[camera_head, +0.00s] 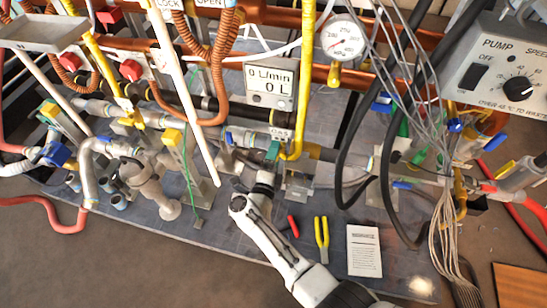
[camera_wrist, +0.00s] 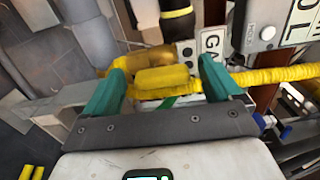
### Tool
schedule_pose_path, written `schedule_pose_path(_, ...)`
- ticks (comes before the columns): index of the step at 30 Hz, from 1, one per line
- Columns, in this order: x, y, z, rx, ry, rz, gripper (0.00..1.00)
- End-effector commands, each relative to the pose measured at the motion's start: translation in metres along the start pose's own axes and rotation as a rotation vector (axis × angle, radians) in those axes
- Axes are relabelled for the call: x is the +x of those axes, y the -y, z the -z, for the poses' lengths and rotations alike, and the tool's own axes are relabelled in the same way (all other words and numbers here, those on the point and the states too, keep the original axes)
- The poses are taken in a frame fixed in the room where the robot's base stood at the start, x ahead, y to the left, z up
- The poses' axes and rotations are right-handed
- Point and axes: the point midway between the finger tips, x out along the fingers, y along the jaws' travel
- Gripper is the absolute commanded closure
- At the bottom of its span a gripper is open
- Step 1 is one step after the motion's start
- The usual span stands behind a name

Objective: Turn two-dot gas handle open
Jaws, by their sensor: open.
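In the wrist view, a yellow handle (camera_wrist: 168,79) lies crosswise between the two green fingers of my gripper (camera_wrist: 162,86). The fingers are open, one on each side of it, with a gap visible at least on the right. A small white plate with dark dots (camera_wrist: 186,52) and a partly hidden "GA" sign (camera_wrist: 211,44) stand just behind the handle. In the head view my gripper (camera_head: 268,156) reaches the pipework beside the bend of the yellow gas pipe (camera_head: 297,148). There the handle is hidden by my gripper.
A flow meter (camera_head: 270,87) stands above my gripper, and a round gauge (camera_head: 343,38) is to the upper right. Black hoses (camera_head: 349,150) and loose grey wires (camera_head: 452,205) crowd the right.

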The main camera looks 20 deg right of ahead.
Motion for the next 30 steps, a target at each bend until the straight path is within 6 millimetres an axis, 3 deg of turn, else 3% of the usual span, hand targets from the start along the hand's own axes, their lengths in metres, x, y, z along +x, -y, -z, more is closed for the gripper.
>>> schedule_pose_path(8,-0.015,0.002,-0.001,-0.001,0.003,0.0,0.08)
schedule_pose_path(21,-0.093,0.001,-0.001,0.0,0.003,0.0,0.08)
schedule_pose_path(30,-0.109,0.0,0.0,0.0,0.001,0.0,0.08)
